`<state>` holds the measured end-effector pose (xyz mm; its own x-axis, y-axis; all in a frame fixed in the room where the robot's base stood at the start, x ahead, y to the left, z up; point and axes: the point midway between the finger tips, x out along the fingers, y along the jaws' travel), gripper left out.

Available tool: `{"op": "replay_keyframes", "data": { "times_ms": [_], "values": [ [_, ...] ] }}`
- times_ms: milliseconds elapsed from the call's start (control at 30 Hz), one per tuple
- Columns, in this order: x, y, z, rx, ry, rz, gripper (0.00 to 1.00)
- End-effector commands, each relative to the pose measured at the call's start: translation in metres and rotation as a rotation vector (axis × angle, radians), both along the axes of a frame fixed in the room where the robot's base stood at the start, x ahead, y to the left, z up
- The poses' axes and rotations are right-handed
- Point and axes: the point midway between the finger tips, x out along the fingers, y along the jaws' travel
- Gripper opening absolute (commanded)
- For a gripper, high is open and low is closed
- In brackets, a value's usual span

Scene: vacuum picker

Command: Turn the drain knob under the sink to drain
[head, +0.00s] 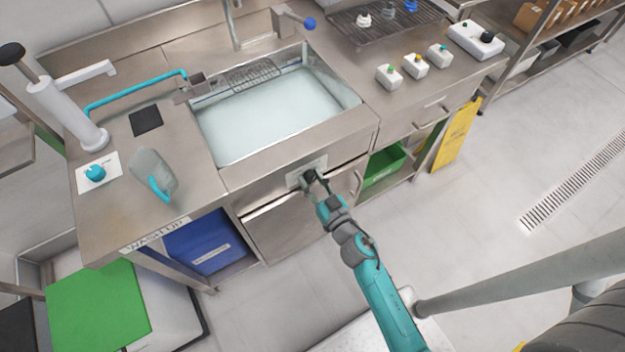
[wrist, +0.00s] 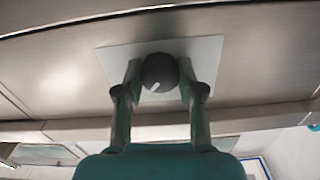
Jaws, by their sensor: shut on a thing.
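The drain knob (wrist: 160,72) is a dark round knob with a pale mark on a light square plate (wrist: 207,52). The plate (head: 293,179) sits on the steel front panel just under the sink. The sink basin (head: 225,146) holds pale, cloudy water. My gripper (wrist: 160,85) has one finger on each side of the knob and is shut on it. In the head view my gripper (head: 309,177) reaches the plate and mostly hides the knob. The pale mark on the knob points down and slightly left in the wrist view.
A lever with a blue ball (head: 309,24) stands behind the sink. A jug with a teal handle (head: 153,172) and a teal knob (head: 95,173) are on the left counter. A blue bin (head: 205,245) and a green crate (head: 385,165) sit below.

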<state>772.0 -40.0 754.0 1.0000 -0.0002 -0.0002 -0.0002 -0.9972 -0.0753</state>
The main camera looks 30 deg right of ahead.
Motion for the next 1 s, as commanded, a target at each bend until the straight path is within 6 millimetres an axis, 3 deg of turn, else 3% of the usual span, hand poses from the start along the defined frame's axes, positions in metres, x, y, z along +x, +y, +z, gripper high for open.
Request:
{"op": "replay_keyframes", "data": {
  "times_ms": [367,1000],
  "values": [
    [0.0,-0.0001,0.0002,-0.187,0.0,0.0,0.03],
    [0.0001,-0.0001,0.0004,-0.79,-0.001,0.0,0.03]
  ]
}}
